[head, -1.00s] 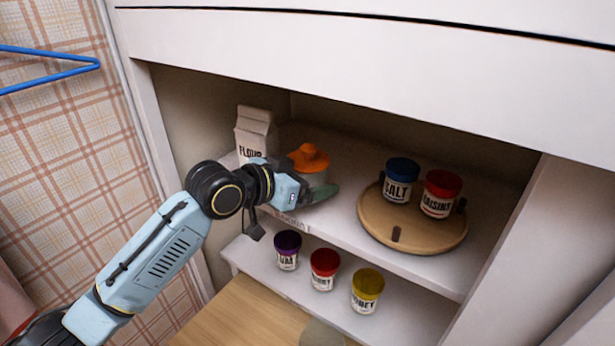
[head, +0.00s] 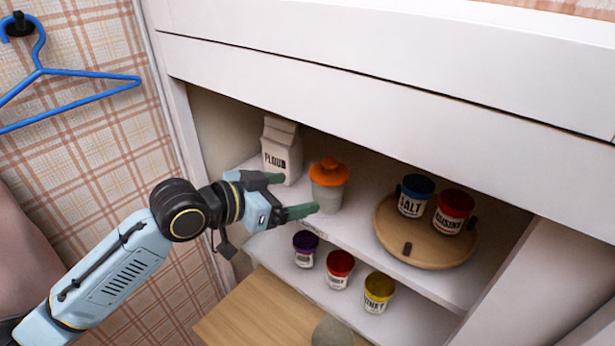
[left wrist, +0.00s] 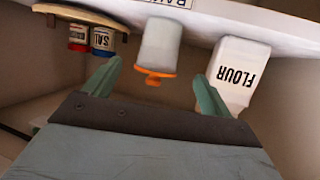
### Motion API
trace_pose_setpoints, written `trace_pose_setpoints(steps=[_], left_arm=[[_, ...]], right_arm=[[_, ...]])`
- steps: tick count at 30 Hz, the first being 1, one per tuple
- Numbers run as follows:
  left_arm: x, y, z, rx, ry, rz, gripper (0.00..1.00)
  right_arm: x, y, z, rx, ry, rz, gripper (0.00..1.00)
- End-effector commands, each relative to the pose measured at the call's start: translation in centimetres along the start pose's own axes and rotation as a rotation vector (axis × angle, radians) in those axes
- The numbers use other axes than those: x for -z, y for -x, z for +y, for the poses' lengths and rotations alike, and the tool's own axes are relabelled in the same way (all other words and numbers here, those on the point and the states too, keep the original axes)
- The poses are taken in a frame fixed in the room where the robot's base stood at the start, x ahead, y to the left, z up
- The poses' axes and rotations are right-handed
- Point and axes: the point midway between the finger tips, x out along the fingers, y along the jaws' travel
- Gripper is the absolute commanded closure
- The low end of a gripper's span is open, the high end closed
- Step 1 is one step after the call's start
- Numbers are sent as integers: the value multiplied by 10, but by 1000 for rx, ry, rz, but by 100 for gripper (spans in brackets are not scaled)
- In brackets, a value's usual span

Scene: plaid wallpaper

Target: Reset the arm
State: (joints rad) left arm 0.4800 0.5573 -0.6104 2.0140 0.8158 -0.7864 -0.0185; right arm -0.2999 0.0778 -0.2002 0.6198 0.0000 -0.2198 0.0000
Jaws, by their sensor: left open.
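My left gripper (head: 290,196) is open and empty at the front of the cabinet's upper shelf, its green fingers apart. In the left wrist view its two fingers (left wrist: 152,88) frame a white jar with an orange lid (left wrist: 158,48), seen upside down and apart from them. In the head view the orange-lidded jar (head: 328,186) stands upright on the shelf just beyond the fingers. A white flour carton (head: 281,150) stands behind and left of it. My right gripper is not in view.
A round wooden turntable (head: 425,248) on the upper shelf holds a blue-lidded salt jar (head: 413,197) and a red-lidded jar (head: 453,212). Purple (head: 305,248), red (head: 339,270) and yellow (head: 378,292) lidded jars stand on the lower shelf. A blue hanger (head: 75,75) hangs at left.

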Motion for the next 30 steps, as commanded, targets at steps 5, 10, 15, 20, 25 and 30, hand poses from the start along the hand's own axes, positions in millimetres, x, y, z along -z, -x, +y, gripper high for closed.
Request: trace_pose_setpoints(steps=[5, 10, 15, 20, 25, 30], left_arm=[[1, 16, 0, 0, 0, 0, 16], [0, 18, 0, -1, 0, 1, 16], [0, 18, 0, -1, 0, 1, 16], [0, 17, 0, 0, 0, 0, 16], [-17, 18, 11, 5, 15, -31, 16], [-64, 26, 33, 47, 60, -131, 16]], right_arm=[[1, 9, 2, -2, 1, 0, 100], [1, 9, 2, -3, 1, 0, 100], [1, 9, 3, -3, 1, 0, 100], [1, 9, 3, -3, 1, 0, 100], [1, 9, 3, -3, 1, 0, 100], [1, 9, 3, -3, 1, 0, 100]])
